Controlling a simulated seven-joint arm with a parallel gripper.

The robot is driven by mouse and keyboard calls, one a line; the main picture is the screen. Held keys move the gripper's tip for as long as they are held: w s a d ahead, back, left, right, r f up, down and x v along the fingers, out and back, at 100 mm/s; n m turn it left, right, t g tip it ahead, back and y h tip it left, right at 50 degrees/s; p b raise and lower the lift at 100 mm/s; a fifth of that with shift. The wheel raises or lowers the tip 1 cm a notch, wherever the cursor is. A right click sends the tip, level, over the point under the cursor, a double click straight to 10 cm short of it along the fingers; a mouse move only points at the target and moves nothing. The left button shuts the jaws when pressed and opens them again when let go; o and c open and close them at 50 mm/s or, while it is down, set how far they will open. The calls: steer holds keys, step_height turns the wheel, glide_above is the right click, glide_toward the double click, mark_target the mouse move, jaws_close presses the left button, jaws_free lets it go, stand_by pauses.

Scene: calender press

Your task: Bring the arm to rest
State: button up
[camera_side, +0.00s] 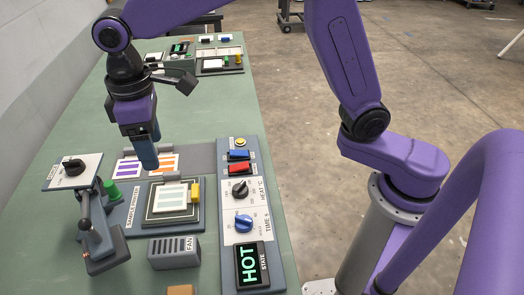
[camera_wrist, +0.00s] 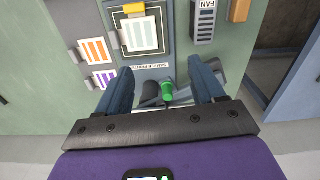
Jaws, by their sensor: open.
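My purple gripper (camera_side: 150,158) with dark blue fingers hangs downward over the bench in the side view. In the wrist view its two fingers (camera_wrist: 160,70) are spread apart with nothing held between them. The sample printer (camera_side: 137,210) is below it, with a striped card (camera_side: 172,197) on its dark-framed plate and a yellow clip at the edge. A green knob (camera_side: 111,190) is at the printer's left; in the wrist view the green knob (camera_wrist: 167,92) appears between the fingers. How high the fingertips are above the printer is hard to tell.
A control panel (camera_side: 247,215) on the right has red and blue switches, two dials and a display (camera_side: 252,266) reading HOT. A grey fan (camera_side: 174,252) and a lever stand (camera_side: 95,225) are in front. More devices (camera_side: 215,60) stand at the back. The green bench (camera_side: 210,110) between is clear.

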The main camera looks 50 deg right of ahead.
steer(key=s+d+f+n, duration=0.1)
steer(key=s+d+f, duration=0.1)
steer(key=s+d, duration=1)
steer(key=s+d+f+n, duration=0.1)
steer(key=s+d+f, duration=0.1)
steer(key=s+d, duration=1)
steer(key=shift+s+d+n, duration=0.15)
steer(key=shift+d+n, duration=0.15)
steer(key=shift+d, duration=0.35)
stand_by(2.8)
